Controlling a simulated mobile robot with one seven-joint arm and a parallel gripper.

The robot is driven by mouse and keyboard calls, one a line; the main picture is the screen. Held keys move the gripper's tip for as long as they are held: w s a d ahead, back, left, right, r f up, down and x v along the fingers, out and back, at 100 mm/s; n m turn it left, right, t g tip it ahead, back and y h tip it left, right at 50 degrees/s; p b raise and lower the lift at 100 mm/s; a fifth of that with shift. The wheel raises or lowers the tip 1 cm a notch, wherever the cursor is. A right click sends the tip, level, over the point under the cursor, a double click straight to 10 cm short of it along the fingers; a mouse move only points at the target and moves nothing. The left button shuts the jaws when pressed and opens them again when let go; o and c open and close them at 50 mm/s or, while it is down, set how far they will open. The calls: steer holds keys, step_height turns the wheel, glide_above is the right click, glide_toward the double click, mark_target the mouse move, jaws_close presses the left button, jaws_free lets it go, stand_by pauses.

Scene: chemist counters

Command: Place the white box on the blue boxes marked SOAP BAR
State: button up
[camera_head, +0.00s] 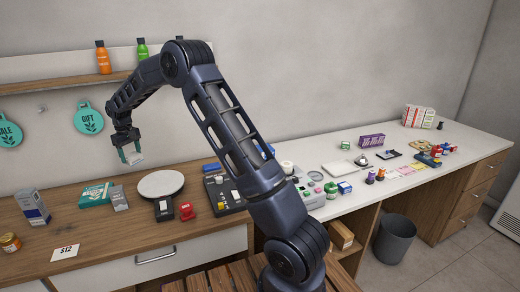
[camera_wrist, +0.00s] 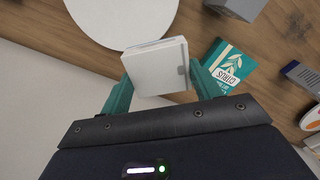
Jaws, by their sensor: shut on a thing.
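My gripper (camera_head: 131,153) is raised above the wooden counter at the left, with teal fingers. It is shut on a white box (camera_wrist: 160,66), held between the fingertips in the wrist view. The box also shows in the head view (camera_head: 135,158), small and partly covered by the fingers. No SOAP BAR lettering is legible, so I cannot tell whether these are the blue boxes of the task.
A red stamp (camera_head: 186,210) and a dark register (camera_head: 222,188) stand further right. A wall shelf (camera_head: 60,89) holds bottles.

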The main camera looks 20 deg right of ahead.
steer(key=w+d+f+m, duration=0.2)
steer(key=d+m, duration=0.3)
steer(key=d, duration=1.5)
steer(key=w+d+f+m, duration=0.2)
steer(key=d+m, duration=0.2)
steer(key=d, duration=1.6)
steer(key=s+d+r+n, duration=0.1)
steer(key=d+r, duration=0.8)
steer(key=d, duration=0.4)
steer(key=s+d+r, duration=0.2)
steer(key=d+r, duration=0.6)
steer(key=d, duration=0.4)
steer(key=f, duration=1.9)
steer(key=shift+w+f, duration=0.15)
steer(key=shift+w, duration=0.1)
steer(key=shift+f, duration=0.1)
steer(key=o, duration=0.9)
steer(key=shift+o, duration=0.4)
